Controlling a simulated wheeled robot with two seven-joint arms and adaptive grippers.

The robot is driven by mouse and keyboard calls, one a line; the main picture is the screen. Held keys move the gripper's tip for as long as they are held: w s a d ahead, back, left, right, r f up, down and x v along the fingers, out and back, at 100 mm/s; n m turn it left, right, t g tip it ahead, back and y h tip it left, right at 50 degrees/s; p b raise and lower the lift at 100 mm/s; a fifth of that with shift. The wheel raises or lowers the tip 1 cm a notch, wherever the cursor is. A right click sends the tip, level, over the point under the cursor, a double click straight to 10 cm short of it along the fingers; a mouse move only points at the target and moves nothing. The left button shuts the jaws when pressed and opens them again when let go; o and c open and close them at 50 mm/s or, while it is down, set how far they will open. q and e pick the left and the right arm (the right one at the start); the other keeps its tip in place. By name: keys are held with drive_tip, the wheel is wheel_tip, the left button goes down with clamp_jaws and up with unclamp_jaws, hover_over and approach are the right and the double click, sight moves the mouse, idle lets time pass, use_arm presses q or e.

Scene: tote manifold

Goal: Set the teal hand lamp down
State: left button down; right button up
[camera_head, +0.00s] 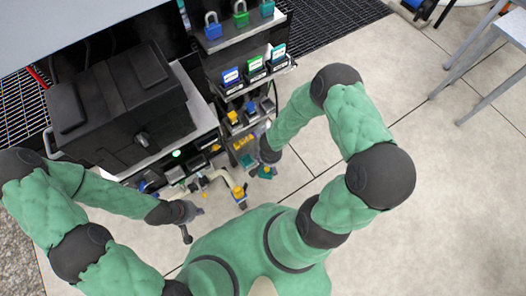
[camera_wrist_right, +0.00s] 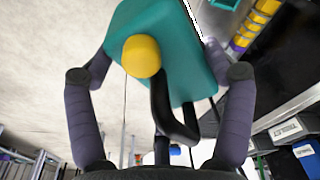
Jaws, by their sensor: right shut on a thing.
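The teal hand lamp (camera_wrist_right: 170,55) fills the upper middle of the right wrist view, with a round yellow knob and a dark bent handle. My right gripper (camera_wrist_right: 160,90) has its two purple-grey fingers on either side of the lamp and is shut on it. In the head view a small part of the lamp (camera_head: 266,173) shows below my right gripper (camera_head: 268,155), beside the shelf rack. What lies directly under the lamp is hidden. My left gripper (camera_head: 188,222) is low at the left centre, in front of the pipework; its finger opening is too small to tell.
A shelf rack holds coloured padlocks (camera_head: 240,14) on top, labelled boxes (camera_head: 254,66) below, and small yellow and teal items lower down. A black case (camera_head: 118,108) stands on a cabinet at left. Floor at right is clear up to a metal stool (camera_head: 480,55).

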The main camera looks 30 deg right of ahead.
drive_tip(key=shift+w+d+f+b, duration=0.55)
drive_tip(key=shift+w+d+f, duration=0.2)
drive_tip(key=shift+w+f, duration=1.4)
drive_tip(key=shift+w+d+f+b, duration=0.5)
drive_tip(key=shift+w+d+f, duration=0.25)
drive_tip(key=shift+w+f, duration=1.4)
drive_tip(key=shift+w+d+f+b, duration=0.55)
drive_tip(key=shift+w+d+f, duration=0.2)
drive_tip(key=shift+w+f, duration=1.4)
drive_tip(key=shift+r, duration=0.1)
drive_tip(key=shift+f+b, duration=0.3)
drive_tip(key=shift+b, duration=0.1)
drive_tip(key=shift+f+b, duration=0.2)
drive_tip(key=shift+b, duration=0.1)
drive_tip(key=o, duration=1.3)
drive_tip(key=shift+o, duration=0.2)
